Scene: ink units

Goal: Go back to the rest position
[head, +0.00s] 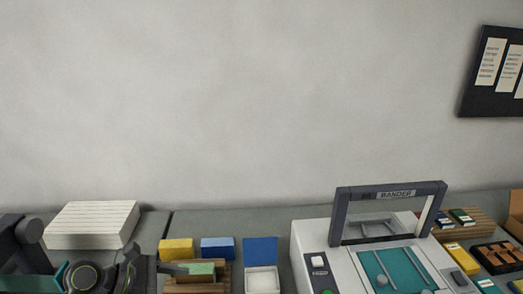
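My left arm comes in at the bottom left, with dark links and a round joint. Its gripper (137,272) is at the bottom edge, just left of a small wooden rack (196,288). My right gripper is not in view.
A white ribbed box (92,225) stands behind my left arm. A yellow box (176,249), a blue box (217,248) and an open blue-lidded box (261,252) stand near the rack. A banding machine (312,240) with a raised frame fills the centre right. Wooden trays (478,233) with small boxes lie right.

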